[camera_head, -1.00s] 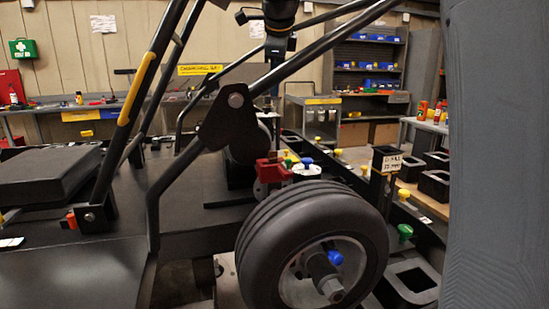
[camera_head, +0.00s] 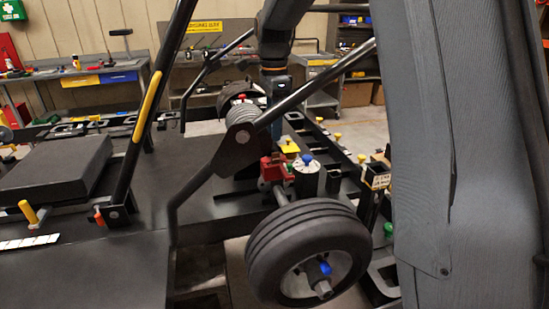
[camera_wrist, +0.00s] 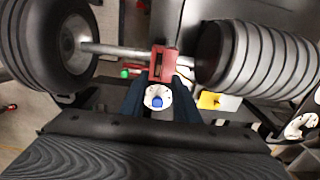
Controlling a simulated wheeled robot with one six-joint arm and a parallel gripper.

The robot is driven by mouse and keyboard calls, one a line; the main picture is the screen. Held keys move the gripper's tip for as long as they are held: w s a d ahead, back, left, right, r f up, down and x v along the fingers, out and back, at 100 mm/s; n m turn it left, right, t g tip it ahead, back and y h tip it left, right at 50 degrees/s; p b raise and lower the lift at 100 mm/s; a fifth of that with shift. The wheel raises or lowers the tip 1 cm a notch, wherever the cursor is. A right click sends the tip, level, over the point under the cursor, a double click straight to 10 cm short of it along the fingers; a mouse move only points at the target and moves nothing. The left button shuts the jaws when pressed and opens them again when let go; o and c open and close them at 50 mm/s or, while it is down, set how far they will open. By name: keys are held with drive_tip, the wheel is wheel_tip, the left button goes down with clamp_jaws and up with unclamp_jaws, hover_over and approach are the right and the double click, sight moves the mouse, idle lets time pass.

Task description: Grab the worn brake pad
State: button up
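A red brake caliper (camera_head: 273,169) sits on the axle behind the front wheel, and it also shows in the wrist view (camera_wrist: 163,62). I cannot pick out the worn brake pad for certain; it may be hidden in the caliper. A white round pot with a blue knob (camera_head: 306,178) stands beside the caliper, and it shows below the caliper in the wrist view (camera_wrist: 157,97). My gripper (camera_wrist: 161,82) has its two dark fingers apart, with the caliper ahead of the tips and nothing visibly held. In the head view its fingers are largely hidden behind the kart's bar.
A black tyre with a metal rim (camera_head: 308,254) stands in front of the caliper. Kart frame tubes (camera_head: 320,85) cross close to my arm. A ribbed grey cylinder (camera_wrist: 255,60) is right of the caliper. A yellow plate (camera_wrist: 209,100) lies near it. Workbenches (camera_head: 85,75) line the back.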

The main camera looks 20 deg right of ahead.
sight(276, 153)
drive_tip(key=f, duration=0.2)
drive_tip(key=shift+s+d+f+p, duration=0.1)
drive_tip(key=shift+d+f+p, duration=0.15)
drive_tip(key=shift+f+p, duration=0.15)
wheel_tip(276, 153, down, 4)
drive_tip(key=shift+s+p, duration=0.15)
drive_tip(key=shift+p, duration=0.9)
drive_tip(key=shift+f, duration=0.4)
clamp_jaws()
